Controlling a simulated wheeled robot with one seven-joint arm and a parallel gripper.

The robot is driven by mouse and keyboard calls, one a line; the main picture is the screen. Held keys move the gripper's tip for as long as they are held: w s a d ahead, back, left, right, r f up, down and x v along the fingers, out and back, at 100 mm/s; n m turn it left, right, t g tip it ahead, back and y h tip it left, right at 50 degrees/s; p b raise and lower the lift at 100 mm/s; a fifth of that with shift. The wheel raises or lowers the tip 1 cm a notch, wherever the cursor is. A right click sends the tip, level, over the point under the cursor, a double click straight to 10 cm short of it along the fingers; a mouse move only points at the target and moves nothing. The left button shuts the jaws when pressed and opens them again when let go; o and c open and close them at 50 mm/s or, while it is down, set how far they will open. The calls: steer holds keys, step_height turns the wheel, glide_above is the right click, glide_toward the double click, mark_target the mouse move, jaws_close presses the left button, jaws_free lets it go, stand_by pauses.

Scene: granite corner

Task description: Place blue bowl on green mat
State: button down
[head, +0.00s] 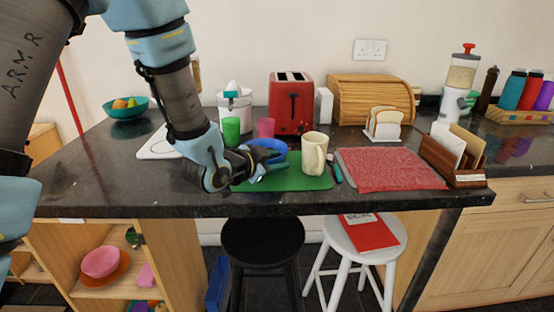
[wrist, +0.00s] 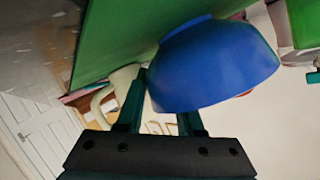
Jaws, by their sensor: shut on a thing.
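The blue bowl (head: 275,146) is at the back left part of the green mat (head: 305,179) in the head view, partly hidden behind my gripper (head: 264,161). In the wrist view the bowl (wrist: 222,66) fills the upper middle, and its near wall is between the fingers of my gripper (wrist: 162,98), which is shut on it. The mat (wrist: 115,40) shows beside it in the wrist view. The bowl looks close to the mat; I cannot tell whether it touches.
A cream mug (head: 314,154) stands on the mat's right part, close to the bowl. A green cup (head: 231,129) and a pink cup (head: 266,127) stand behind it. A red toaster (head: 291,104) is at the back. A red cloth (head: 392,169) lies to the right.

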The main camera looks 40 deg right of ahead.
steer(key=c, duration=0.5)
jaws_free()
steer(key=v, duration=0.9)
steer(key=shift+a+r, duration=0.1)
steer(key=shift+f+b, duration=0.25)
steer(key=shift+b, duration=1.15)
steer(key=b, duration=0.2)
steer(key=a+b, duration=0.1)
steer(key=b, duration=0.1)
steer(key=shift+s+a+r+b, duration=0.1)
steer(key=shift+s+r+b, duration=0.05)
steer(key=shift+r+b, duration=0.25)
steer(key=a+b, duration=0.1)
steer(key=b, duration=0.1)
steer(key=shift+s+a+r+b, duration=0.1)
steer(key=shift+a+r+b, duration=0.1)
steer(key=shift+b, duration=0.2)
